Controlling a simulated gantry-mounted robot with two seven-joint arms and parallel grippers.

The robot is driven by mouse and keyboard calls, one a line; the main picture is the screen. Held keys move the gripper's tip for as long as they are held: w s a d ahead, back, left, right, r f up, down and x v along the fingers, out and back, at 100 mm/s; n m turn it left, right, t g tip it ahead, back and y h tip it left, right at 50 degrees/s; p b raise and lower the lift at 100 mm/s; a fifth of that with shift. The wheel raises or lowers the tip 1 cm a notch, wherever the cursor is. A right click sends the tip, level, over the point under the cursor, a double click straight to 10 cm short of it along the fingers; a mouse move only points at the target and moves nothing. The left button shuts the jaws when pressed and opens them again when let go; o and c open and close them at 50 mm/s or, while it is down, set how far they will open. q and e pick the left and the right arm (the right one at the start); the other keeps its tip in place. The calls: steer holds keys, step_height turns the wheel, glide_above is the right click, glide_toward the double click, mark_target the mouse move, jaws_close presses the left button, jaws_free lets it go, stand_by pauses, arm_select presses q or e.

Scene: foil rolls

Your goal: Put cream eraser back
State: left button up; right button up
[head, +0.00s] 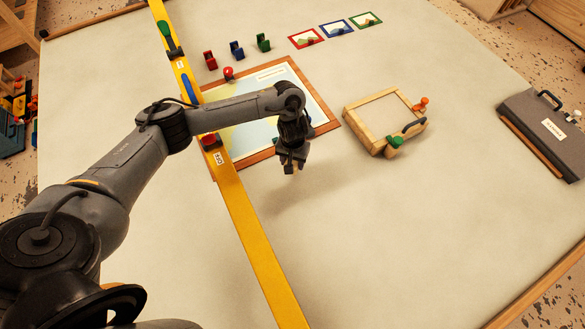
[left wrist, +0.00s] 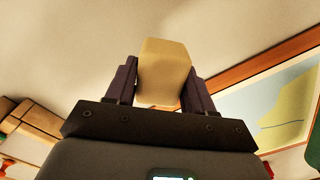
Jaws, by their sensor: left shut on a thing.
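The cream eraser (left wrist: 164,72) is a pale block between the two dark fingers of my left gripper (left wrist: 160,90) in the left wrist view. My left gripper is shut on it. In the head view my left gripper (head: 289,168) points down over the pale table, just off the lower right edge of the wood-framed map board (head: 325,103). The eraser is too small and covered there to make out clearly. My right gripper is not in view.
A yellow bar (head: 255,243) with coloured clips crosses the table on the left. A wooden frame (head: 361,126) with clamps lies right of my left gripper. A grey case (head: 536,128) is at the far right. The front middle is clear.

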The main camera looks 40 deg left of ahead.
arm_select(q)
steer(key=shift+w+a+f, duration=0.1)
steer(key=shift+f, duration=0.15)
step_height(320, 180, down, 3)
steer(key=shift+r+b, duration=0.1)
steer(key=shift+b, duration=0.65)
steer(key=shift+f, duration=0.4)
steer(key=shift+f, duration=0.15)
steer(key=o, duration=1.2)
